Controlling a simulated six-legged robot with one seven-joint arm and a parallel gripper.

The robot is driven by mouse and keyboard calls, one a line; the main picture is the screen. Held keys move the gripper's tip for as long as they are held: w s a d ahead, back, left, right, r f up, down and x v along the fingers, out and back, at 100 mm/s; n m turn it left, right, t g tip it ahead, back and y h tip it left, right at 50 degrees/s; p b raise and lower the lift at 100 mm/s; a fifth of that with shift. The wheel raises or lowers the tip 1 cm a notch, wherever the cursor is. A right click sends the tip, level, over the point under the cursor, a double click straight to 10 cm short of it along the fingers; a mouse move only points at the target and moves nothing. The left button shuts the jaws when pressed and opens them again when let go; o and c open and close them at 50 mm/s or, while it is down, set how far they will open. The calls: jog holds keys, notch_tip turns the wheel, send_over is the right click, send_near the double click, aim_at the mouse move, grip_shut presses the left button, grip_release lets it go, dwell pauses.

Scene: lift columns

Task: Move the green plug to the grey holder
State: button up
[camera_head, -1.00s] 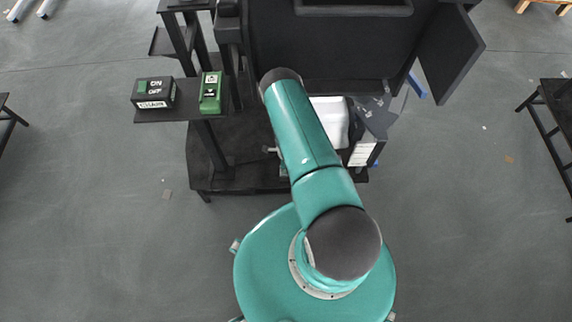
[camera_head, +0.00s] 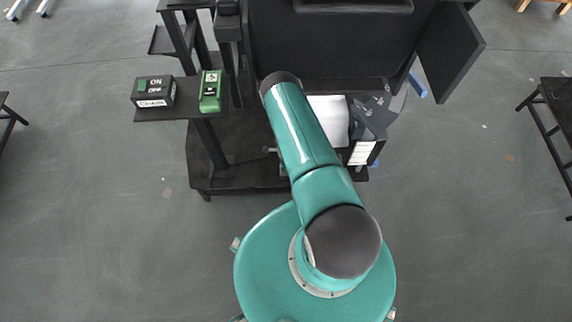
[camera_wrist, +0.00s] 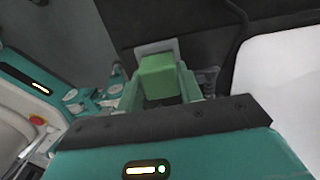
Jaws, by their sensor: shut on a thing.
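The green plug (camera_wrist: 157,76) shows in the middle of the wrist view as a green block. My gripper (camera_wrist: 160,90) is shut on it, with a pale green finger at each side. A light grey plate (camera_wrist: 150,49) stands right behind the top of the plug. I cannot tell whether this plate is the grey holder or part of the plug, nor whether the two touch. In the head view my own arm hides the gripper and the plug.
A dark rack (camera_head: 340,45) stands ahead of me. Its left shelf (camera_head: 188,112) bears a black ON/OFF box (camera_head: 153,92) and a green box (camera_head: 210,92). A white block (camera_head: 330,122) lies right of my arm. Open floor (camera_head: 100,220) is at the left.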

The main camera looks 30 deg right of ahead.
jog(key=o, duration=1.2)
jog(key=shift+r, duration=3.5)
